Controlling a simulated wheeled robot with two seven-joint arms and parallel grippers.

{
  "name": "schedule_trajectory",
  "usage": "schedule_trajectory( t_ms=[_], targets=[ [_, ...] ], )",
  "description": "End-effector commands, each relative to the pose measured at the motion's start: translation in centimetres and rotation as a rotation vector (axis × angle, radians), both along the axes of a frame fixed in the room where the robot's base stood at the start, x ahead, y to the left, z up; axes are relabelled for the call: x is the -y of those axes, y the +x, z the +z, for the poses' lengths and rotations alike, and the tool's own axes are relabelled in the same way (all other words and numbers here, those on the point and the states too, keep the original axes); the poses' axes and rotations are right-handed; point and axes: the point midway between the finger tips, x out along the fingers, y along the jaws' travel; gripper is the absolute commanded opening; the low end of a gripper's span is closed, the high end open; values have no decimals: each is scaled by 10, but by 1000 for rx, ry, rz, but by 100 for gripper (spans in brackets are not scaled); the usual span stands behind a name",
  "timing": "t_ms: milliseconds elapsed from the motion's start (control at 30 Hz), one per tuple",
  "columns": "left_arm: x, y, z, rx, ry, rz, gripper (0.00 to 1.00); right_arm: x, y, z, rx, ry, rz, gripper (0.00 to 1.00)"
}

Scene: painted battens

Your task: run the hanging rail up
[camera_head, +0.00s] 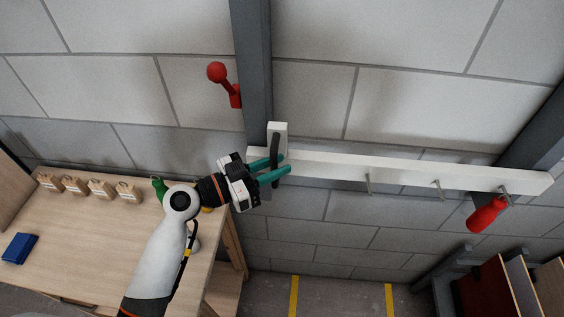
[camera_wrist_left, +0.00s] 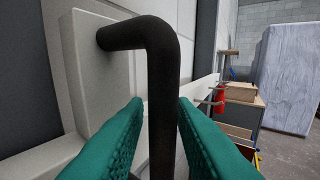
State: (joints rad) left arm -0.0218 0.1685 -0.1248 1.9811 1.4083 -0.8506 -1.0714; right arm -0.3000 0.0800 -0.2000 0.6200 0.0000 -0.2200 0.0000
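The hanging rail (camera_head: 400,171) is a long white batten with several metal pegs. It runs across the wall between two dark posts, its right end lower in the picture. A white block (camera_head: 277,130) and a black bent handle (camera_head: 275,150) are at its left end. My left gripper (camera_head: 287,164) is at this handle, its teal fingers apart. In the left wrist view the handle (camera_wrist_left: 163,100) stands between the two fingertips, with thin gaps seeming to show beside it. My right gripper is not in view.
A red ball-ended lever (camera_head: 217,73) sits on the left post (camera_head: 252,60), above the rail. A wooden bench (camera_head: 90,240) at left holds several wooden blocks, a blue item (camera_head: 19,248) and a green item (camera_head: 158,187). Red-sided shelving (camera_head: 485,290) stands lower right.

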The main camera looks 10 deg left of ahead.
Motion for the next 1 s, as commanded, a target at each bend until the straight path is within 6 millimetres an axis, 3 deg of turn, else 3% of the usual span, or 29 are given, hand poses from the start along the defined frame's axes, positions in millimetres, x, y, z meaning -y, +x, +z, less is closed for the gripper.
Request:
schedule_trajectory(
  t_ms=[200,467,633,1000],
  targets=[
    [15,9,0,0,-1,-1,23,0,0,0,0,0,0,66],
    [16,10,0,-1,0,0,23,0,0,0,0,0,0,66],
    [16,10,0,-1,0,0,0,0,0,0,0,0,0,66],
    [15,11,7,3,3,0,0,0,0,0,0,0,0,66]
  ],
)
